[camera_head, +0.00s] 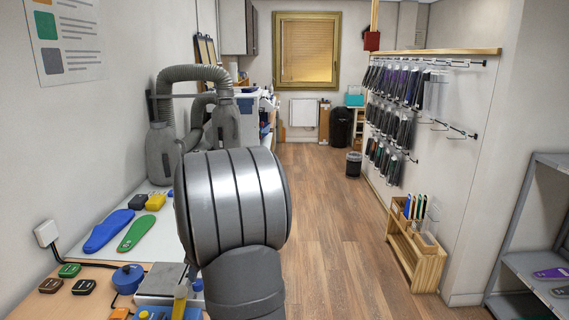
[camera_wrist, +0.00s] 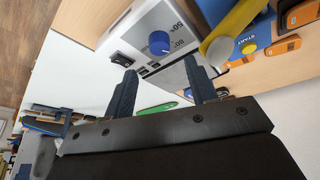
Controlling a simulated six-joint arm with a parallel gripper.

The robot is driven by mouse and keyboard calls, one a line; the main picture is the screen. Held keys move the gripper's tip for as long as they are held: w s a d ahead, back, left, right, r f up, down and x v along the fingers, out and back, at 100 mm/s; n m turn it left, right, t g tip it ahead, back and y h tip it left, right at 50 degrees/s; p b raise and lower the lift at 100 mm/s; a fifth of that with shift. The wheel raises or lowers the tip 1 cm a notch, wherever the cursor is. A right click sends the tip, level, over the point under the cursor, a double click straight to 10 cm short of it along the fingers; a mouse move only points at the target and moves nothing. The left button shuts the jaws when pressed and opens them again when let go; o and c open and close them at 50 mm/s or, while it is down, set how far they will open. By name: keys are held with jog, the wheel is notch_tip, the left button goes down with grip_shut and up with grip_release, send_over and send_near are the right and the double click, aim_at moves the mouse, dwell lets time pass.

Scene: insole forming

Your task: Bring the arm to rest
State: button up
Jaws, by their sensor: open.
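My gripper (camera_wrist: 160,82) shows in the wrist view with its two dark blue fingers apart and nothing between them. It is near a white control box (camera_wrist: 150,25) with a blue knob (camera_wrist: 159,43) and a black rocker switch. A green edge (camera_wrist: 157,108) shows behind the fingers. In the head view my own large grey arm link fills the middle front, and the gripper is hidden.
A blue insole (camera_head: 108,231) and a green insole (camera_head: 137,233) lie on the bench at left. A yellow lever (camera_wrist: 238,28) and a blue START box (camera_wrist: 251,46) stand close right of the fingers in the wrist view. Open wooden floor (camera_head: 335,240) lies right of the arm.

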jog(key=x, duration=0.7)
jog(key=shift+f, duration=0.15)
jog(key=v, duration=1.7)
jog(key=x, duration=1.6)
jog(key=shift+a+f, duration=0.15)
jog(key=shift+f, duration=0.15)
jog(key=shift+w+f, duration=0.15)
jog(key=shift+f, duration=0.05)
jog(key=n+g, duration=0.1)
jog(key=n, duration=0.2)
jog(key=n+g, duration=0.1)
jog(key=n, duration=0.2)
jog(key=shift+w+y, duration=0.1)
jog(key=shift+y, duration=0.3)
jog(key=n+g, duration=0.1)
jog(key=n, duration=0.2)
jog(key=n+g, duration=0.1)
jog(key=n, duration=0.1)
jog(key=shift+w+r+n+g, duration=0.1)
jog(key=shift+w+n+g, duration=0.05)
jog(key=shift+n+g, duration=0.2)
jog(key=shift+w+d+r+h, duration=0.1)
jog(key=shift+d+r+h, duration=0.1)
jog(key=shift+r, duration=0.25)
jog(key=shift+w+d+r+h, duration=0.1)
jog(key=shift+d+r, duration=0.05)
jog(key=shift+r, duration=0.3)
